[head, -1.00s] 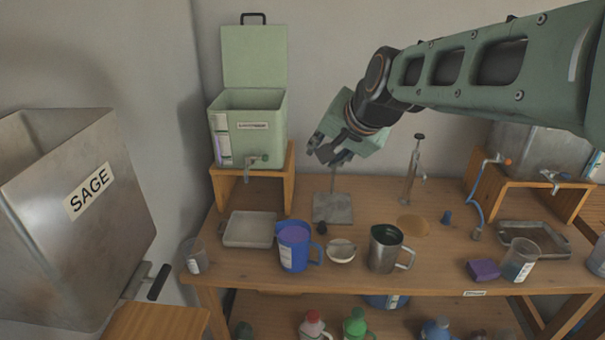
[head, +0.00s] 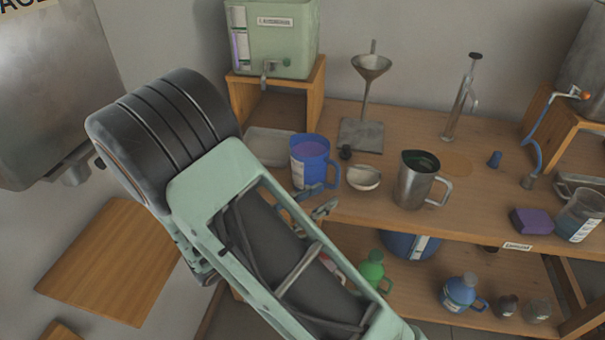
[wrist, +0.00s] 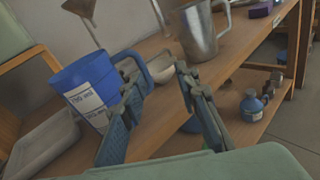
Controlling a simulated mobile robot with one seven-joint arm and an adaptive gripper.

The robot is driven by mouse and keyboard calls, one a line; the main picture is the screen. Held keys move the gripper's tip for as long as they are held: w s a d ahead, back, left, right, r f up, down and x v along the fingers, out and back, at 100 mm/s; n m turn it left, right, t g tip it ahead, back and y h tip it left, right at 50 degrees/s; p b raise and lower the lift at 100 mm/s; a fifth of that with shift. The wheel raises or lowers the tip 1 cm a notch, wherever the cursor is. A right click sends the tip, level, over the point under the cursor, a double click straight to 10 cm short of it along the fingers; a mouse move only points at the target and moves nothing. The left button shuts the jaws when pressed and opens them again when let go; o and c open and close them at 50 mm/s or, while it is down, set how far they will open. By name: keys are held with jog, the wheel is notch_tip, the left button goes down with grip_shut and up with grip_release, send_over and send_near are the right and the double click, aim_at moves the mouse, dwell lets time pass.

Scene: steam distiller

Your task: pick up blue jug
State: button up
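The blue jug (head: 310,160) stands upright on the wooden table near its front edge, with purple contents and its handle to the right. In the wrist view the jug (wrist: 85,88) is on the left, with a white label and its handle beside the left fingertip. My gripper (wrist: 155,90) is open, with nothing seen between its fingers. In the head view my gripper (head: 318,202) is just in front of the jug's lower right side, partly hidden behind my arm. The left finger overlaps the jug's edge in the wrist view; I cannot tell if they touch.
A white bowl (head: 364,177) and a metal pitcher (head: 414,182) stand right of the jug. A shallow tray (head: 268,143) lies to its left, and a funnel stand (head: 362,135) is behind. Several bottles sit on the lower shelf (head: 410,285).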

aim_at(336, 178)
jog(key=shift+w+d+f+n+t+y+b, duration=0.2)
jog(key=shift+w+d+n+t, duration=0.3)
jog(key=shift+w+d, duration=0.65)
jog(key=shift+w+d+f+n+t+y+b, duration=0.1)
jog(key=shift+w+d+f+n+t, duration=0.4)
jog(key=shift+w, duration=1.05)
jog(key=shift+w+d+n+t+y+b, duration=0.15)
jog(key=shift+w+d+n+t, duration=0.25)
jog(key=shift+w+d, duration=0.9)
jog(key=shift+a, duration=0.1)
jog(key=shift+c, duration=0.6)
grip_shut()
jog(key=shift+r+g, duration=0.1)
jog(key=shift+g, duration=0.2)
